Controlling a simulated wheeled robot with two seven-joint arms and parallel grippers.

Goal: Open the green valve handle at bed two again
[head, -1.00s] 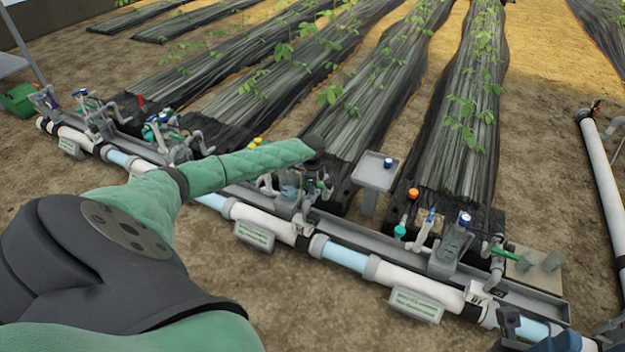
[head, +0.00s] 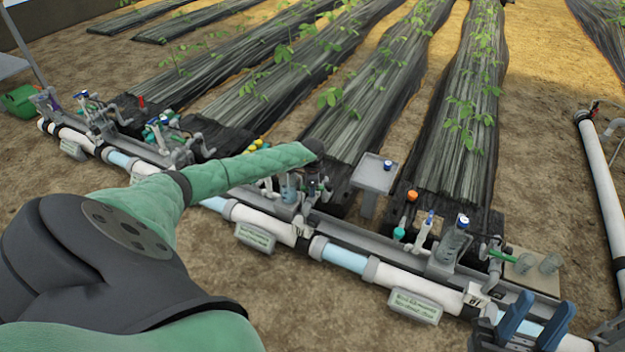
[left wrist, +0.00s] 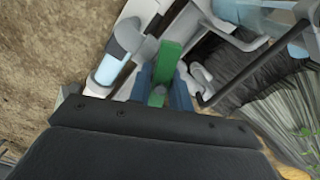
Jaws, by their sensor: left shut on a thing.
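A green valve handle (left wrist: 168,62) shows in the left wrist view between the blue fingers of my left gripper (left wrist: 164,88), which is shut on it. In the head view my left gripper (head: 317,186) points down at the middle station of the pipe; my wrist and forearm largely hide the handle there. How far the handle is turned I cannot tell. My right gripper (head: 546,300) is open and empty at the lower right, in front of the right-hand station. Another green handle (head: 503,257) stands at that station, apart from the right gripper.
A long white and clear pipe (head: 345,256) with label plates runs along a grey rail. A grey stand (head: 376,173) with a blue-capped item is right of my left gripper. Bare soil lies in front.

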